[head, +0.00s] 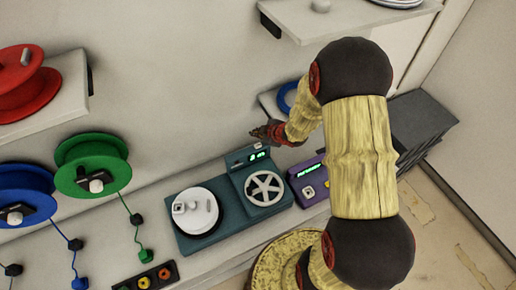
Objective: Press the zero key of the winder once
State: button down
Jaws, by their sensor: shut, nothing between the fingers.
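The winder (217,238) is a teal machine on the bench, with a white round drum on its left and a spoked silver wheel on its right. Its raised counter box (236,160) at the back carries a small green-lit display (258,156). The zero key is too small to make out in this view. My gripper (257,132) is dark and red, shut and empty. In the picture it appears just above the counter box, apart from it as far as I can tell. Its exact height over the box is unclear.
A purple device (303,188) with a green display stands right of the winder, partly behind my arm. Red (22,82), green (92,165) and blue (22,194) reels are at the left. A black button box (150,279) is at the front. A shelf (345,14) hangs above.

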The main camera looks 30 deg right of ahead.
aim_at(257, 147)
jog(key=shift+f+b, duration=1.8)
jog(key=shift+f, duration=0.8)
jog(key=shift+f, duration=0.1)
jog(key=shift+f+b, duration=0.25)
jog(key=shift+b, duration=0.1)
jog(key=shift+f+b, duration=0.4)
jog(key=shift+f, duration=0.15)
jog(key=shift+r, duration=0.1)
jog(key=shift+r+p, duration=0.8)
jog(key=shift+r, duration=0.05)
jog(key=shift+r+p, duration=2.1)
jog(key=shift+r, duration=0.4)
